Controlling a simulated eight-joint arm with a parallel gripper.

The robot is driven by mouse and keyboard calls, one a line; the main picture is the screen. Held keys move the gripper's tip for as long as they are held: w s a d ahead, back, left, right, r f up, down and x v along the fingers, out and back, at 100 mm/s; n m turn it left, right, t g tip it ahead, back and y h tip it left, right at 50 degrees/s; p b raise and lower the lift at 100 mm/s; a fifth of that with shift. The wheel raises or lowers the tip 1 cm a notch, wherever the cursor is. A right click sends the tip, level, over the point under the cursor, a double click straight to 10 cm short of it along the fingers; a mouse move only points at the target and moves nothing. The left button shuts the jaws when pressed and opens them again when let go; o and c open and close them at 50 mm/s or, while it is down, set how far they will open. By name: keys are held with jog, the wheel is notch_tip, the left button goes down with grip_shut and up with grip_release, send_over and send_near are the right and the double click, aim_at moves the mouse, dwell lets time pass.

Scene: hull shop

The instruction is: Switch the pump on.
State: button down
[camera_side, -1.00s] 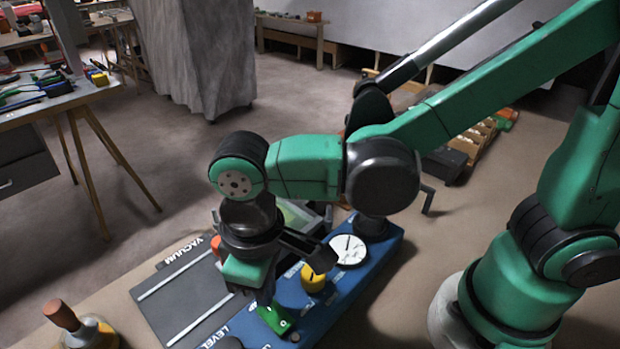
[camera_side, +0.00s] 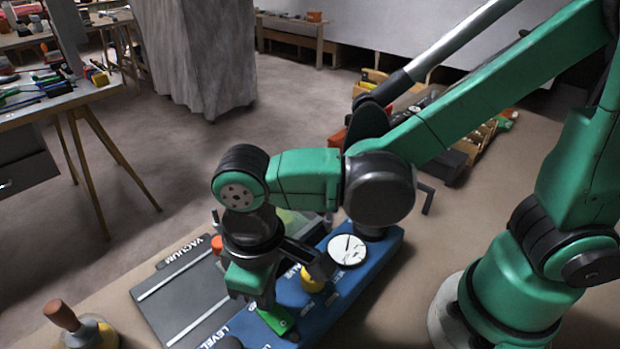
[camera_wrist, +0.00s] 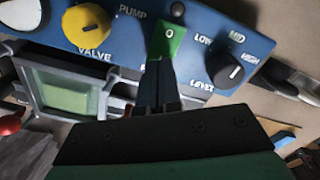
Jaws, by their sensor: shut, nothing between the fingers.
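The pump switch is a green rocker (camera_side: 281,321) on a blue panel (camera_side: 335,303). In the wrist view the rocker (camera_wrist: 170,40) sits by the PUMP label, with a white O on its far part. My gripper (camera_side: 268,303) is shut and empty, pointing down at the rocker. In the wrist view my shut fingertips (camera_wrist: 157,66) overlap the rocker's near end and hide it. They look at or very close to its surface; I cannot tell whether they press it.
A yellow valve knob (camera_wrist: 87,25) and a black level knob (camera_wrist: 231,76) flank the switch. A white dial gauge (camera_side: 347,250) is farther along the panel. A framed screen (camera_wrist: 68,92) lies beside it. A wooden-handled tool (camera_side: 62,315) stands at lower left.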

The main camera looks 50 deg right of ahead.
jog(key=shift+f, duration=0.6)
jog(key=shift+r, duration=3.55)
jog(key=w+d+m+t, duration=0.2)
jog(key=d+m+t, duration=0.1)
jog(key=d, duration=0.6)
jog(key=w+d+r+m+t, duration=0.1)
jog(key=w+d+m+t, duration=0.1)
jog(key=d, duration=0.7)
jog(key=shift+d+m+t, duration=0.15)
jog(key=shift+m+t, duration=0.35)
jog(key=shift+t, duration=0.6)
